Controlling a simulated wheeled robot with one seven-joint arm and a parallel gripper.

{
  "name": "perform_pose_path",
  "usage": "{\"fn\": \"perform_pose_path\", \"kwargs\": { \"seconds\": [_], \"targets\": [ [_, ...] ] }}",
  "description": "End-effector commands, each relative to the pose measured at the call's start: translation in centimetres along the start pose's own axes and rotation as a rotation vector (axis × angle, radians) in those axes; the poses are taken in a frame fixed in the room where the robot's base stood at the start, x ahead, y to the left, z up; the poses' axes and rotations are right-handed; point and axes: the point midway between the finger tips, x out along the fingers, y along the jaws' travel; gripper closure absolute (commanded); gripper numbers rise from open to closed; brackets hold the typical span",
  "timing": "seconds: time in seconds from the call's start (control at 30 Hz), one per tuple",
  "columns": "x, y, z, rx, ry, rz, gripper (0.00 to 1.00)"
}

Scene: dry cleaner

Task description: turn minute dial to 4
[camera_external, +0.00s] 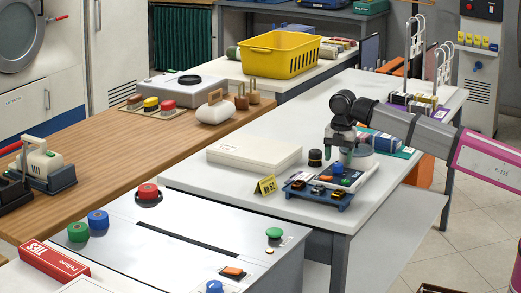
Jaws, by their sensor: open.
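My gripper (346,160) points down over the white table (255,125), with its greenish fingertips apart and nothing seen between them. Just below it is a small dark blue tray or panel (318,199) carrying several small orange, dark and blue parts. No minute dial can be made out for certain, and no numbers or pointer can be read at this size. My arm comes in from the right.
A black cylinder (315,158), a flat white box (254,152) and a yellow tag (266,186) stand left of my gripper. A grey round thing (364,163) is close behind it. Wire stands (414,55) rise at the back. A console with green (274,232) and red knobs is in front.

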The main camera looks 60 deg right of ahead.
Motion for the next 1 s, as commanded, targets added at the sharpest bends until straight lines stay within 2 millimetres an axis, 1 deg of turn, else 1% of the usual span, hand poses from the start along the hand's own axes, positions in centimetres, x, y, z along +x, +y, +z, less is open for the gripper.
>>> {"fn": "perform_pose_path", "kwargs": {
  "seconds": [0.03,0.2,0.37,0.6,0.63,0.67,0.7,0.77,1.0],
  "targets": [
    [0.7,-0.1,0.0,0.000,0.000,-0.001,0.38],
    [2.2,0.0,0.0,0.000,0.000,0.000,0.38],
    [2.7,0.0,0.0,0.001,0.000,0.001,0.38],
    [2.8,0.0,0.0,0.001,0.000,0.001,0.38],
    [2.8,0.0,0.0,0.001,0.000,0.001,0.45],
    [2.8,0.0,0.0,0.001,0.000,0.001,0.55],
    [2.8,0.0,0.0,0.001,0.000,0.001,0.68],
    [2.8,0.0,0.0,0.001,0.000,0.001,0.87],
    [2.7,0.0,0.0,0.008,0.000,0.001,0.88]
  ]
}}
